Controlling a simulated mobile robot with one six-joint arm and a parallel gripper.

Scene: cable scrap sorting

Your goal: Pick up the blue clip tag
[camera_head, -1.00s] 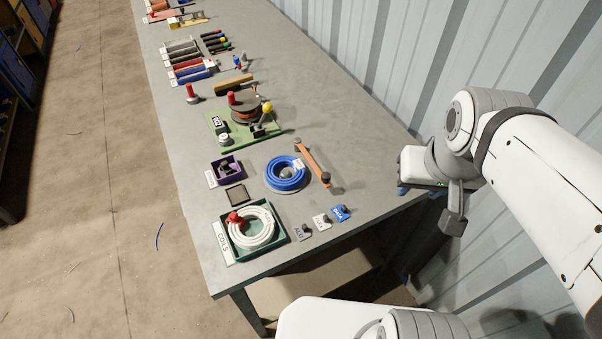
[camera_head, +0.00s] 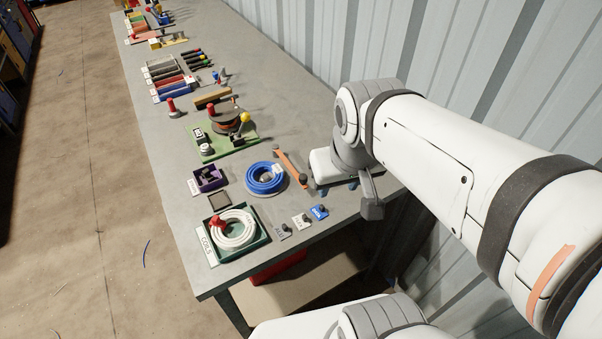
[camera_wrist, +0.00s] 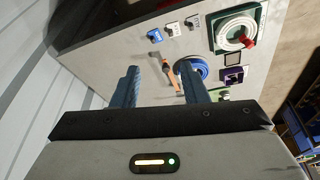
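The blue clip tag (camera_head: 320,211) lies on the table near its front right edge, with a dark knob on it. It also shows in the wrist view (camera_wrist: 155,36), beyond my fingertips and slightly left of the middle. My gripper (camera_head: 338,187) is above the table, behind and slightly right of the tag in the head view. In the wrist view my gripper (camera_wrist: 162,76) has its two blue fingers wide apart with nothing held between them. The tag is apart from the fingers.
A white tag (camera_head: 301,219) and a grey tag (camera_head: 284,231) lie left of the blue one. An orange strip (camera_head: 288,166), a blue coil (camera_head: 261,179) and a green tray (camera_head: 216,253) with a white coil are nearby. A corrugated wall (camera_head: 300,35) runs behind.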

